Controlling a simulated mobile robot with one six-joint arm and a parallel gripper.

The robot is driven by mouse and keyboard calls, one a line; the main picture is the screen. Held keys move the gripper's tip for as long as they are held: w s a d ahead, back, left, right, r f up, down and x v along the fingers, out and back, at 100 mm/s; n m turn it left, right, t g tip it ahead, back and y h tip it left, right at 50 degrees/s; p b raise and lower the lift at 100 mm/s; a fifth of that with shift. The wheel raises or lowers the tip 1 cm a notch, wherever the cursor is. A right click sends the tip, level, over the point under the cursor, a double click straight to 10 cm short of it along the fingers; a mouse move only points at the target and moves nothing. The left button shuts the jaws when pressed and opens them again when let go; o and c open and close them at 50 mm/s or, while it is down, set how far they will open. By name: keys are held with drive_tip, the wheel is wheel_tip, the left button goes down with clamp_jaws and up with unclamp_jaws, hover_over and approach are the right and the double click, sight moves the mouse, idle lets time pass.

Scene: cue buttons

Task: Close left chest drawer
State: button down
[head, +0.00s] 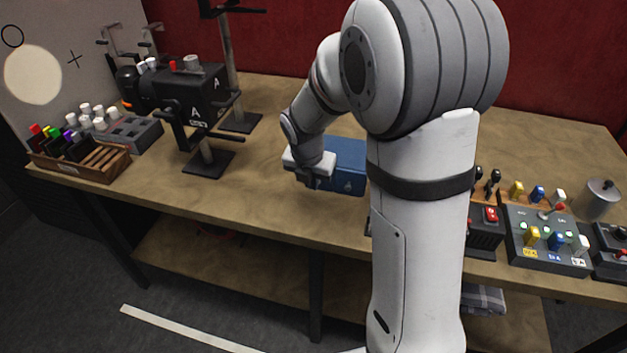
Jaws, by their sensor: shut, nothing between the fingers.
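A blue box-like chest (346,176) stands on the middle of the wooden table, with a small pale mark low on its front. My arm hides its right part. I cannot make out separate drawers or tell whether one is pulled out. My gripper (314,182) is shut and empty, pointing down at the left front edge of the chest. Whether it touches the chest cannot be told from this view.
A black lamp-like device (190,92) on a stand and a wooden rack (83,163) of coloured items are at the left. A control box (545,240) with coloured levers and a metal pot (597,199) are at the right. The tabletop (262,190) left of the chest is clear.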

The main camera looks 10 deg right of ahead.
drive_tip(key=s, duration=0.1)
drive_tip(key=s+a, duration=0.1)
drive_tip(key=s+r, duration=0.1)
drive_tip(key=shift+s+a, duration=0.1)
drive_tip(key=shift+a, duration=0.3)
drive_tip(key=v, duration=0.9)
drive_tip(key=s+d+m, duration=0.2)
drive_tip(key=s+m, duration=0.7)
drive_tip(key=m, duration=0.5)
drive_tip(key=s+d+r+m+y, duration=0.1)
drive_tip(key=s+d+m, duration=0.2)
drive_tip(key=s+m, duration=0.6)
drive_tip(key=shift+r+m, duration=0.2)
drive_tip(key=shift+m, duration=2.9)
drive_tip(key=shift+s, duration=0.15)
